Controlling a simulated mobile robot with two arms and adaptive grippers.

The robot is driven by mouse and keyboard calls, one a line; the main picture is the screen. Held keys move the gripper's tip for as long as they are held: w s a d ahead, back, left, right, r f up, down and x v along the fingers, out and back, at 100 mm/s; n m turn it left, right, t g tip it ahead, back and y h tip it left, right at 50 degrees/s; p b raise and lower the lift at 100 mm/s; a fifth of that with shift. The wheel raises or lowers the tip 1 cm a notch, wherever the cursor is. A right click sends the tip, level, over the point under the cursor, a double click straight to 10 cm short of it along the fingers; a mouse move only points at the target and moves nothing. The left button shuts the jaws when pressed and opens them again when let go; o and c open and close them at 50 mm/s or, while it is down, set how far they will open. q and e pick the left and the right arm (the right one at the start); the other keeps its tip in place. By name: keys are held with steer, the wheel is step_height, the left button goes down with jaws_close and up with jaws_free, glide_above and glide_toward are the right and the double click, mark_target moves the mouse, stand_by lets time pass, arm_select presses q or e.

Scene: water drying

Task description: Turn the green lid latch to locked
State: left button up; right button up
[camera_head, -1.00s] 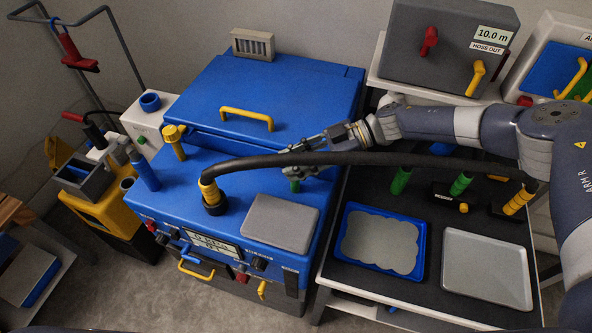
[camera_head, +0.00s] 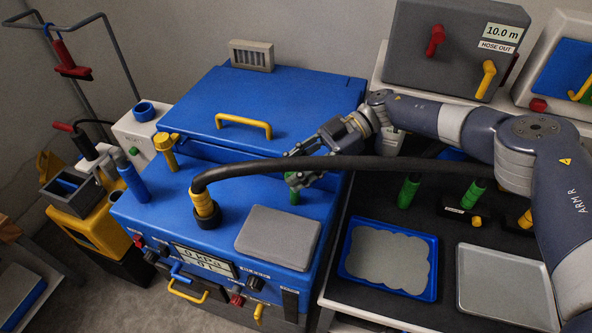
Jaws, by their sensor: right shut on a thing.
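The blue machine (camera_head: 170,215) has a closed blue lid (camera_head: 300,95) with a yellow handle (camera_head: 243,124). The green lid latch (camera_head: 294,197) stands on the machine's top, near its right edge; only its lower part shows. My right gripper (camera_head: 296,180) is at the latch, with its fingers shut on it from the upper right. A black hose (camera_head: 330,163) passes in front of the gripper and hides part of the fingers and the latch's upper part. Whether the latch sits at locked cannot be read. My left gripper is out of view.
The hose runs from a yellow-ringed port (camera_head: 203,203) rightward past my right arm. A grey plate (camera_head: 278,236) lies on the machine near the latch. A dark table (camera_head: 365,305) at right holds a blue tray (camera_head: 432,285), a grey tray (camera_head: 505,285) and green pegs (camera_head: 409,192).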

steer(key=shift+s, duration=0.1)
steer(key=o, duration=1.1)
steer(key=shift+a, duration=0.15)
steer(key=shift+v, duration=3.8)
steer(key=shift+f, duration=0.1)
